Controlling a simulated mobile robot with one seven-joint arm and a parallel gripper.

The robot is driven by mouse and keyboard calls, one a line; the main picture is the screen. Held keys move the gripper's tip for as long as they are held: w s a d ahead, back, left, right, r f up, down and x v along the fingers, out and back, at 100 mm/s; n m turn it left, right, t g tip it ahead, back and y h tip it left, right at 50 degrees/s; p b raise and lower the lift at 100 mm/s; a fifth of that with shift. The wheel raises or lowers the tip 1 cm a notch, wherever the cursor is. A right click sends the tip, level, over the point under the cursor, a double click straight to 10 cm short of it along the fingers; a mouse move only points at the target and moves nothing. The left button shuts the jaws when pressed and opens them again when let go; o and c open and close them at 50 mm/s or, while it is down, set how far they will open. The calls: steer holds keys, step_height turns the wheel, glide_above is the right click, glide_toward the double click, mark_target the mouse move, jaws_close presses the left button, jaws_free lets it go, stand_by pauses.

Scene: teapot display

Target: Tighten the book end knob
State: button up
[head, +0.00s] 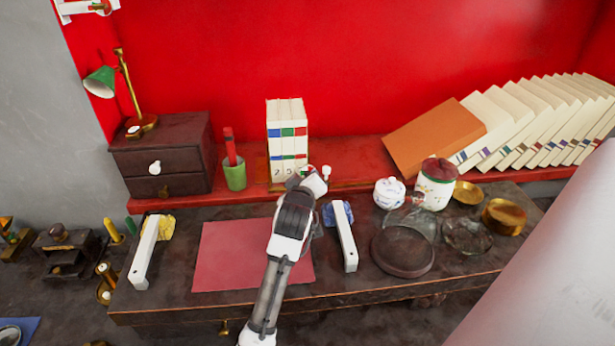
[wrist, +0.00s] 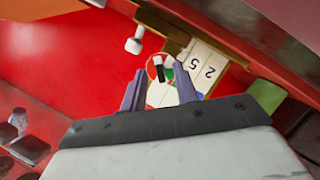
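My gripper (wrist: 160,78) is open in the wrist view, with a gap between its two fingers. A small round piece (wrist: 158,68) with a red rim shows between and just beyond the fingertips; I cannot tell whether they touch it. A white knob (wrist: 133,45) on a short stem sticks out to the left, outside the fingers. It also shows in the head view (head: 326,170), just right of my gripper (head: 312,176). I cannot tell which piece is the book end knob.
A green cup (head: 235,177) with a red item and a dark drawer box (head: 160,150) stand left. An orange book (head: 432,138) leans right, with more books. Lidded jars (head: 436,190) and glassware stand on the right of the dark desk. A red mat (head: 225,260) lies below my arm.

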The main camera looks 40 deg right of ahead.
steer(key=shift+w+d+f, duration=0.15)
steer(key=shift+w+d, duration=0.1)
steer(key=shift+d, duration=0.05)
jaws_close()
